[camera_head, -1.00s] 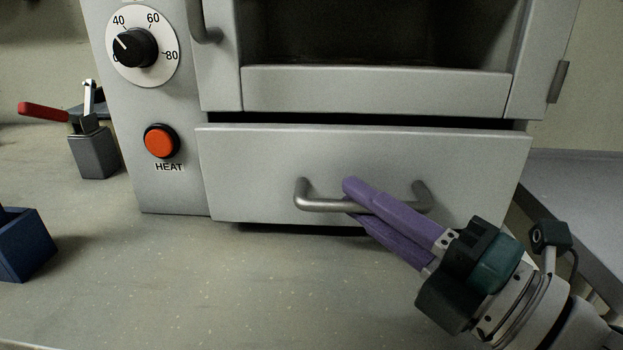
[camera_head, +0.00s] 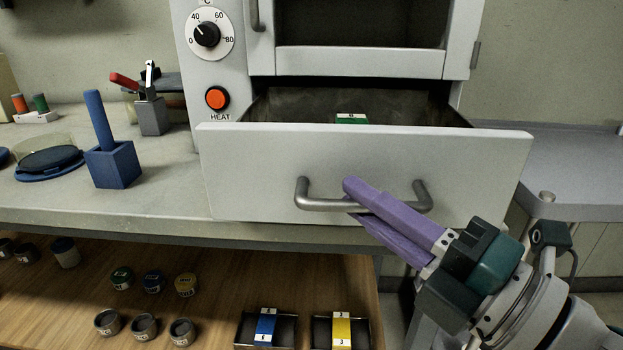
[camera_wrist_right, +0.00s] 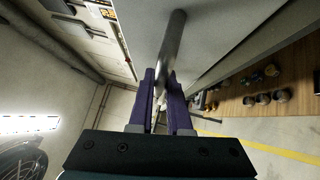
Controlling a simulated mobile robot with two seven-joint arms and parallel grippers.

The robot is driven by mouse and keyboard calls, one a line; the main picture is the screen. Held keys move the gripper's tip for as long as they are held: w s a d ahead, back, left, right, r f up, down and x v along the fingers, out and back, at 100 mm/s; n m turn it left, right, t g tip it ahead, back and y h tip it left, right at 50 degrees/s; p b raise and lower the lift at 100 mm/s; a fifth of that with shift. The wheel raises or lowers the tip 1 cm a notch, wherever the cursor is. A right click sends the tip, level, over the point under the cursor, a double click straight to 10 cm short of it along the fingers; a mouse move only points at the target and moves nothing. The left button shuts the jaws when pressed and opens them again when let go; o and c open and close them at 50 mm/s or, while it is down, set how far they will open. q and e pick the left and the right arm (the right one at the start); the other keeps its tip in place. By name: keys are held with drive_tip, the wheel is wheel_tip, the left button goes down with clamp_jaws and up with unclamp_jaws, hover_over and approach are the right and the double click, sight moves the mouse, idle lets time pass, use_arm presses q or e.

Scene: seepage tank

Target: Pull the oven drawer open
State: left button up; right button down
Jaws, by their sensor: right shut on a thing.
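The oven drawer (camera_head: 365,158) stands well out from the oven body, and its dark inside shows behind the front panel. A green item with a white label (camera_head: 351,118) lies in it, partly hidden by the front. The bar handle (camera_head: 322,203) is on the drawer front. My right gripper (camera_head: 352,200), with purple fingers, is shut on the handle bar near its middle. In the right wrist view the handle (camera_wrist_right: 172,45) runs between the two fingers (camera_wrist_right: 160,85). My left gripper is not in view.
The orange heat button (camera_head: 217,98) and dial (camera_head: 207,34) are left of the drawer. A blue holder (camera_head: 113,165) stands on the bench at left. A wooden shelf (camera_head: 215,270) below holds several small jars and two labelled boxes. A grey side table (camera_head: 560,170) is at right.

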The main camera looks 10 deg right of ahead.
drive_tip(key=c, duration=0.9)
unclamp_jaws()
drive_tip(key=shift+w, duration=0.1)
drive_tip(key=shift+o, duration=0.2)
drive_tip(key=v, duration=1)
drive_tip(key=shift+r, duration=0.1)
